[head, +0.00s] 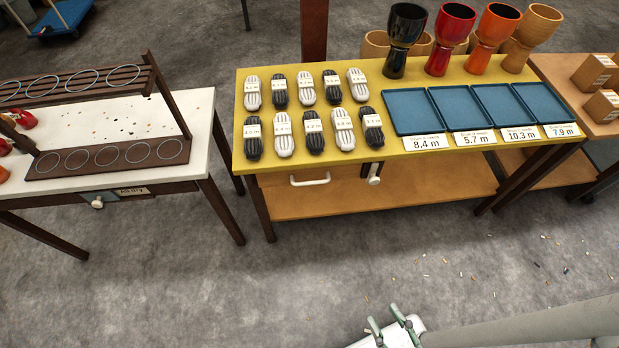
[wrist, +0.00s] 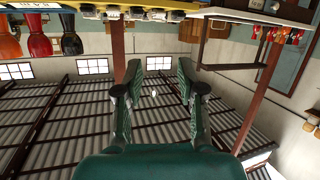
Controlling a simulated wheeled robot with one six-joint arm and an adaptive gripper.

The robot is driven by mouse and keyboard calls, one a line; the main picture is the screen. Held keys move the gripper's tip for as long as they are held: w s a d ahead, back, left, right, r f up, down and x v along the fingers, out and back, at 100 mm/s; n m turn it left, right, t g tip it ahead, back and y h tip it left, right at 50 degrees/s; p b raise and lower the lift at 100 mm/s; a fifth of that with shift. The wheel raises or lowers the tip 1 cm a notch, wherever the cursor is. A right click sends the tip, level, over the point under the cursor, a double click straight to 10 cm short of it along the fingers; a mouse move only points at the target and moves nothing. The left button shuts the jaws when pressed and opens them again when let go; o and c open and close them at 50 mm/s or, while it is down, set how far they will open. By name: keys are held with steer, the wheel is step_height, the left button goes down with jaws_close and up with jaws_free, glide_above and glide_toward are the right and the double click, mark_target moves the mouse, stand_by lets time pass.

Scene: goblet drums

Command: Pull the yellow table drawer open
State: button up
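The yellow table (head: 400,157) stands in the middle of the head view. Its wooden drawer front (head: 340,175) sits under the left part of the front edge and looks shut. A white bar handle (head: 310,180) is on the drawer front. A white knob-like piece (head: 375,174) hangs to the right of it. My gripper (head: 383,316) is low in the head view, over the floor and well apart from the table. In the wrist view my gripper (wrist: 172,75) shows its green fingers spread with nothing between them. The handle is not clear there.
Rope bundles (head: 310,110), blue trays (head: 470,110) and goblet drums (head: 450,38) stand on the yellow table. A white-topped table (head: 120,130) with a rack is at left, a wooden table (head: 570,85) at right. The floor (head: 250,285) in front is open, with small scraps at right.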

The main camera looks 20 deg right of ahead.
steer(key=w+f+n, duration=0.4)
steer(key=w+f, duration=0.1)
steer(key=f, duration=0.4)
steer(key=n+h, duration=0.4)
steer(key=n, duration=0.5)
glide_toward(311, 184)
steer(key=x, duration=1)
steer(key=shift+w+d+f, duration=0.1)
steer(key=shift+w+f, duration=0.05)
steer(key=shift+w, duration=0.2)
jaws_close()
